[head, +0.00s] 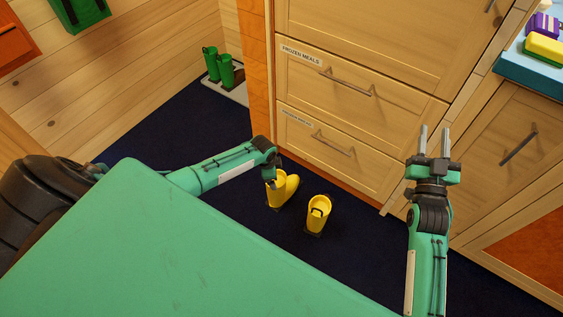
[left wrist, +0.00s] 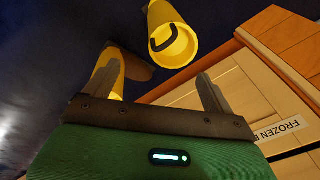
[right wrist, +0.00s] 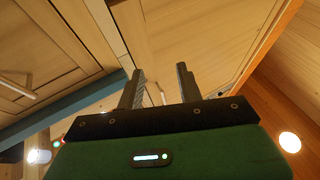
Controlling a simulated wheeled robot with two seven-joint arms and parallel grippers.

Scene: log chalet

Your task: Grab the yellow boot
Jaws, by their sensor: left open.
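Two yellow boots stand on the dark floor in front of the drawers in the head view. One yellow boot (head: 290,187) is partly hidden by my left gripper (head: 271,177). The other yellow boot (head: 319,214) stands to its right, its opening and dark loop showing. In the left wrist view one boot (left wrist: 174,45) shows its open top beyond the fingers, and another (left wrist: 116,85) is partly behind the left finger. My left gripper is open, with nothing seen between its fingers. My right gripper (head: 434,132) is open and empty, raised in front of the drawers.
Wooden drawers (head: 345,120) with bar handles, one labelled frozen meals, rise behind the boots. Green boots (head: 225,70) stand on a pale mat at the back left. A blue counter (head: 535,72) holds a yellow item at the right. Dark floor is clear left of the yellow boots.

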